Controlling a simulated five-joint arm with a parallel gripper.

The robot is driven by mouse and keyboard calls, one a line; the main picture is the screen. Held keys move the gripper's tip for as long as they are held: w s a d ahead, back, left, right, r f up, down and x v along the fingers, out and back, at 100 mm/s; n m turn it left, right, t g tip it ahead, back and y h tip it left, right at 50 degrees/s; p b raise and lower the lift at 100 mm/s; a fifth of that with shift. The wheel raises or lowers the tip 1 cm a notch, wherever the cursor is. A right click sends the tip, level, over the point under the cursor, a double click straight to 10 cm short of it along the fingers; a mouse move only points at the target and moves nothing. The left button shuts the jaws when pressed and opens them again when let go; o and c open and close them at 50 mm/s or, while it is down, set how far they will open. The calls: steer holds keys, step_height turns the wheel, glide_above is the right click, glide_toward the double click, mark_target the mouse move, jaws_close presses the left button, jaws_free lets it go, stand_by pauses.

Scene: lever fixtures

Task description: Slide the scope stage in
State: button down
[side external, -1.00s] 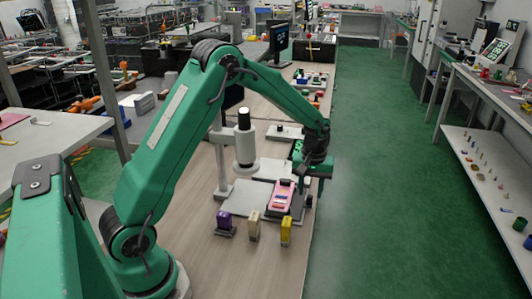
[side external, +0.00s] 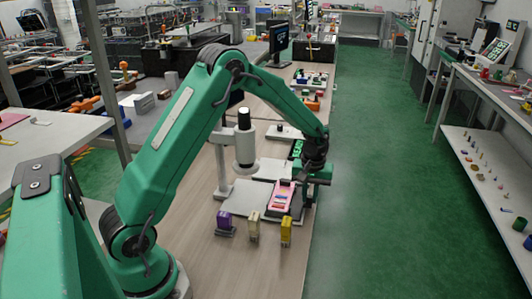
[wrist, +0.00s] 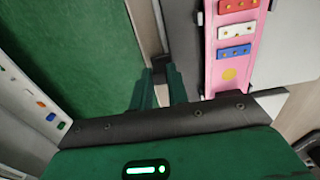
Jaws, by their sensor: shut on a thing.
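The pink scope stage (side external: 281,196) lies on a dark carriage on the flat light base, in front of the white microscope (side external: 245,145). In the wrist view the pink stage (wrist: 232,50) shows at upper right, with red, white and blue pieces and a yellow dot on it. My gripper (side external: 308,190) is at the right side of the stage, by the bench edge. In the wrist view my gripper's two green fingers (wrist: 159,84) are closed around a small dark handle (wrist: 159,66) beside a grey rail. The handle's lower part is hidden.
Purple (side external: 225,222), beige (side external: 253,226) and yellow (side external: 286,231) blocks stand in a row in front of the base. The microscope post (side external: 221,160) rises left of the stage. Green floor (side external: 375,200) lies beyond the bench's right edge.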

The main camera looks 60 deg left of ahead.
mark_target(284, 195)
steer(key=s+a, duration=0.5)
steer(key=shift+s+a, duration=0.15)
steer(key=shift+a, duration=0.1)
steer(key=c, duration=1.4)
jaws_free()
steer(key=shift+o, duration=0.2)
steer(key=shift+r, duration=0.1)
steer(key=shift+r, duration=3.85)
